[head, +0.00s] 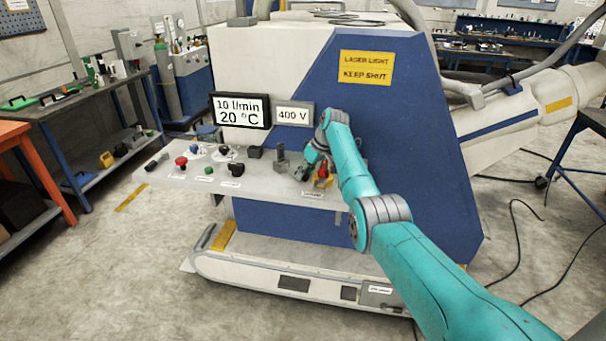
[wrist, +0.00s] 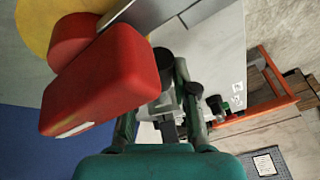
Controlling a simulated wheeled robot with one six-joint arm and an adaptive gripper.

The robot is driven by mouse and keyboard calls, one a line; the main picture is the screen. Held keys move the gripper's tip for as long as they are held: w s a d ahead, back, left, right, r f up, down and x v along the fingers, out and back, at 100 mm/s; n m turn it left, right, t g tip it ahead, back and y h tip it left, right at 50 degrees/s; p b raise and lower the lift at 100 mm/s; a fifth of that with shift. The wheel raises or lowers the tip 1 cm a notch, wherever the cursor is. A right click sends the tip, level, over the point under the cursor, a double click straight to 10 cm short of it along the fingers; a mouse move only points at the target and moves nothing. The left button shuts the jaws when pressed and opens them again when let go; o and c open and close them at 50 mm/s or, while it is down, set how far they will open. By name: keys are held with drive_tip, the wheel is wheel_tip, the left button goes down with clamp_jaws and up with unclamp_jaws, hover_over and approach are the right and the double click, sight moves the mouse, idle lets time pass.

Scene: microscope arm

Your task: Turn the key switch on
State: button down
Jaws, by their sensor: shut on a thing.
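My gripper (head: 312,168) is at the right end of the control panel (head: 262,181), low over it. In the wrist view, its two dark fingers (wrist: 160,95) reach past a large red handle (wrist: 105,75) that hides part of the left finger. The gripper is shut on a small part that I take to be the key of the key switch. The key is mostly hidden by the fingers and the red handle, so its turn angle cannot be told. The red handle sits on a yellow disc (wrist: 40,28), close beside the fingers.
A grey upright part (head: 281,160) stands just left of my gripper. Further left are a black knob (head: 237,169), a green button (head: 208,170) and a red button (head: 182,161). Two displays (head: 241,111) rise behind the panel. Open floor lies in front at the left.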

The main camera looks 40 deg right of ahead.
drive_tip(key=shift+d, duration=0.2)
idle(0.5)
drive_tip(key=c, duration=0.9)
unclamp_jaws()
drive_tip(key=v, duration=1.2)
drive_tip(key=shift+d, duration=0.1)
